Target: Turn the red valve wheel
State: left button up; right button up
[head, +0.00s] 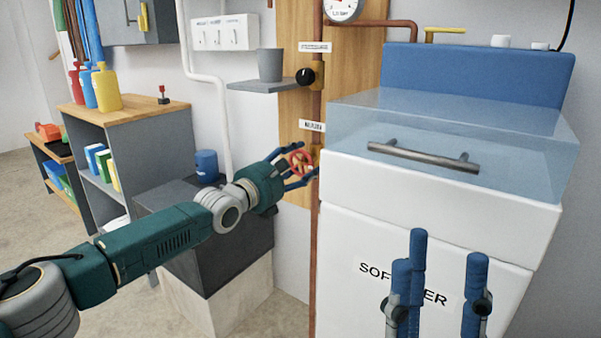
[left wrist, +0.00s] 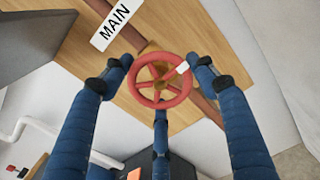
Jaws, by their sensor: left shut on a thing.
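The red valve wheel (head: 300,161) sits on the copper pipe by the lower label, left of the white cabinet. My left gripper (head: 295,165) is shut on it, its blue fingers around the rim. In the left wrist view the wheel (left wrist: 160,84) lies between the fingers, with one fingertip at its left, one at its right and one at its bottom. A white mark shows on the rim's upper right, and a label reads MAIN. My right gripper (head: 438,285) is low in front of the white cabinet, its fingers spread and empty.
A second valve with a black knob (head: 305,76) is above the wheel, beside a small shelf (head: 265,87) with a grey cup (head: 270,65). The white cabinet (head: 425,195) with a clear lid stands close on the right. A dark box (head: 245,235) stands below my left arm.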

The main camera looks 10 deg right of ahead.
pick_arm(q)
jog(key=shift+a+f+b, duration=0.1)
jog(key=shift+f+b, duration=0.45)
jog(key=shift+b, duration=0.15)
jog(key=shift+n, duration=0.3)
jog(key=o, duration=1.2)
jog(key=shift+r, duration=5.15)
